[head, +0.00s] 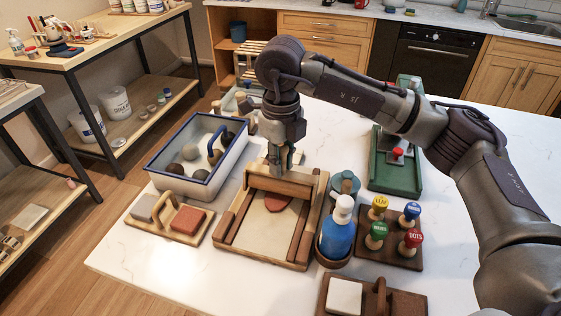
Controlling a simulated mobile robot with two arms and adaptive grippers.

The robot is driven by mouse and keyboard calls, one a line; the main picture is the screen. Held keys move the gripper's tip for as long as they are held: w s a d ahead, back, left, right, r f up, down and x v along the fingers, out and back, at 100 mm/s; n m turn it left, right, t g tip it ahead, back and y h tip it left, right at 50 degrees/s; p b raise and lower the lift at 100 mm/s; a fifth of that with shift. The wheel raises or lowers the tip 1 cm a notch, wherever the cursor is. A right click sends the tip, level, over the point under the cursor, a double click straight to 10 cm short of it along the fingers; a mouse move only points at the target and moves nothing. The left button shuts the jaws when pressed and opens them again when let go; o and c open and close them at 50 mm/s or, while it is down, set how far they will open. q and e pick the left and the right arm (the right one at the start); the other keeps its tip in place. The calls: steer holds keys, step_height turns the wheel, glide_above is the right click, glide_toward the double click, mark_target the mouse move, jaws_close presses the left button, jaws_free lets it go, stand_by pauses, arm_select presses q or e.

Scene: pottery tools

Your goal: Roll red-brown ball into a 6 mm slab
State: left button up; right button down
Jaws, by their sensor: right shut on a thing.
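A wooden rolling frame (310,232) with dark side strips and a pale bed stands on the white table in the head view. A red-brown piece of clay (279,204) lies on the bed towards the far end. It looks flat, and its far part is hidden under a wooden roller (268,181) that spans the frame. My right gripper (282,172) points down and is shut on the roller near its middle; the exact grip is partly hidden. I cannot read the clay's thickness. My left gripper is not in view.
A blue-rimmed white bin (163,185) with several balls stands left of the frame. A wooden carrier (152,231) with clay blocks is before it. A blue bottle (338,232), a stamp rack (400,251) and a green tray (382,179) stand to the right.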

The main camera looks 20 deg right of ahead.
steer(key=shift+d+f, duration=0.1)
steer(key=shift+f, duration=0.15)
steer(key=shift+w+d, duration=0.45)
steer(key=shift+w, duration=0.3)
steer(key=shift+w+d, duration=0.55)
steer(key=shift+w, duration=0.2)
steer(key=shift+s+a, duration=0.1)
steer(key=shift+s, duration=0.05)
steer(key=shift+s+a+b, duration=0.4)
steer(key=shift+s+a, duration=0.05)
steer(key=shift+s, duration=0.25)
